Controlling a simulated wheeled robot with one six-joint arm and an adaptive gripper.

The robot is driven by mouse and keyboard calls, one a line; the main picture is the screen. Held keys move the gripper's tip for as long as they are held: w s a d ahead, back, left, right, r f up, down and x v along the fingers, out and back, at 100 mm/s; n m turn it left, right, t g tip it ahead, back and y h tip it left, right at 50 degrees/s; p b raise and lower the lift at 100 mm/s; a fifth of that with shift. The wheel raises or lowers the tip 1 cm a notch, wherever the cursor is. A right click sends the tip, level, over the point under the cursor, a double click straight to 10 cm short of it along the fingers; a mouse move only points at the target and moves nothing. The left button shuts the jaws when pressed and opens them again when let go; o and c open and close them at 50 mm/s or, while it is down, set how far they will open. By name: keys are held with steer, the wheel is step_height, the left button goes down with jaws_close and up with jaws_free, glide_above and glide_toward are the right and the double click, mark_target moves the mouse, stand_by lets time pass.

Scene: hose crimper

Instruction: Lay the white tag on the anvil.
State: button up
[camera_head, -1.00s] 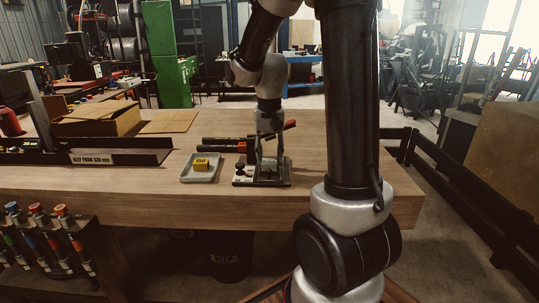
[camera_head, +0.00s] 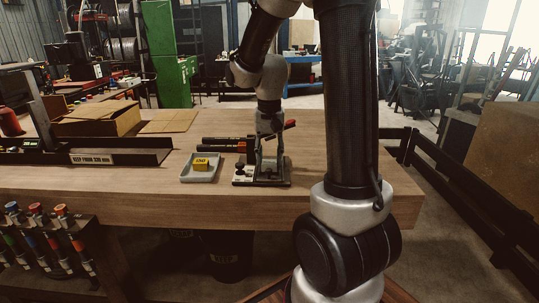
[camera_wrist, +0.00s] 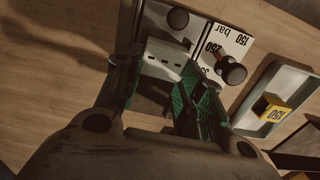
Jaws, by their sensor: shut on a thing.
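My gripper (camera_wrist: 163,64) is shut on a pale white-grey block, which I take to be the white tag (camera_wrist: 168,66). It sits between the green-padded fingertips, with small dark marks on its upper face. The gripper also shows in the head view (camera_head: 269,155), low over a small device base (camera_head: 243,181) on the bench. The tag cannot be made out clearly there. In the wrist view the base (camera_wrist: 235,46) has white labelled plates and dark round knobs. The anvil is not clearly told apart; my fingers cover that area, so contact cannot be judged.
A grey tray (camera_head: 186,180) holding a yellow tag (camera_head: 201,163) stands left of the base. A cardboard box (camera_head: 98,122) and a dark rail (camera_head: 150,157) are farther left. Bare bench top lies right of the base.

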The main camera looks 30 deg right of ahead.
steer(key=shift+o, duration=0.8)
steer(key=shift+s+a+f, duration=0.1)
steer(key=shift+s+f, duration=0.1)
steer(key=shift+f, duration=0.2)
steer(key=o, duration=1.1)
steer(key=shift+c, duration=0.2)
steer(key=shift+w+r, duration=0.1)
steer(key=shift+r, duration=0.1)
steer(key=shift+w+r, duration=0.1)
steer(key=shift+r, duration=3.85)
